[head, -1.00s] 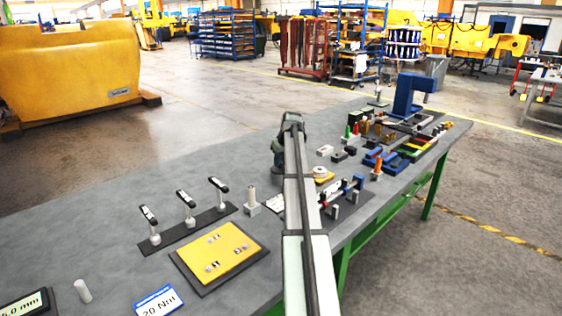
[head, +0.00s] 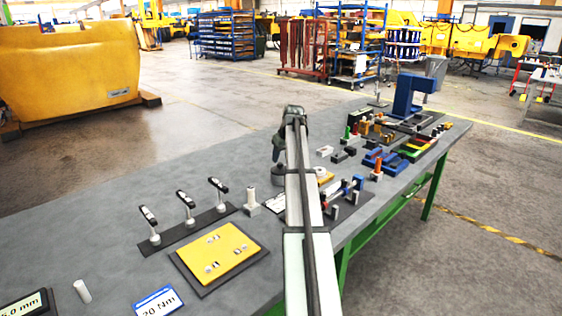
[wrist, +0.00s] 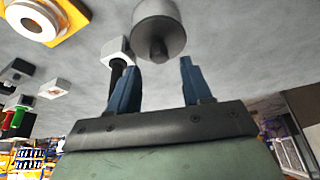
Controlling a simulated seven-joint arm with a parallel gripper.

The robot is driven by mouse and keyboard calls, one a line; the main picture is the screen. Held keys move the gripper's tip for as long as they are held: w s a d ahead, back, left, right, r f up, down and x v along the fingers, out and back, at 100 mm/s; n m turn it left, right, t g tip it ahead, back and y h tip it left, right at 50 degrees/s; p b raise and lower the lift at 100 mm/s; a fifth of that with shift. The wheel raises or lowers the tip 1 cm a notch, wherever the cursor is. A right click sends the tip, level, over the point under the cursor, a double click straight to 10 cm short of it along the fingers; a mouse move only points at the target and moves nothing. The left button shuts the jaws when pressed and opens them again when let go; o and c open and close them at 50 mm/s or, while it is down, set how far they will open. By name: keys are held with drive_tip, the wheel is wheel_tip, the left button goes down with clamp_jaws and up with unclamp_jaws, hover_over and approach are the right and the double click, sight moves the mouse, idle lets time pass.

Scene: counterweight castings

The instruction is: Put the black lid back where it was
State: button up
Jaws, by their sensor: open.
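A dark grey round piece (head: 279,173) with a small knob stands on the table just below my gripper (head: 276,158). In the wrist view this round piece (wrist: 160,22) shows its smooth side and its knob, which faces my gripper. It is the only lid-like thing I can make out, and I cannot tell whether it is a lid alone or a lidded pot. In the wrist view my gripper (wrist: 159,64) is open, with its two blue fingers apart and nothing between them. The knob lies just beyond the fingertips, apart from them.
A white ring on a yellow plate (wrist: 72,12) lies near the round piece. A pale block with a black post (wrist: 116,52) stands close to one finger. Several fixtures crowd the table's far right. The grey table (head: 215,150) left of my gripper is clear.

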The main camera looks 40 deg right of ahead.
drive_tip(key=d+v, duration=0.1)
drive_tip(key=v, duration=0.7)
drive_tip(key=shift+s+a+r, duration=0.2)
drive_tip(key=shift+a+r, duration=0.2)
drive_tip(key=shift+a, duration=0.15)
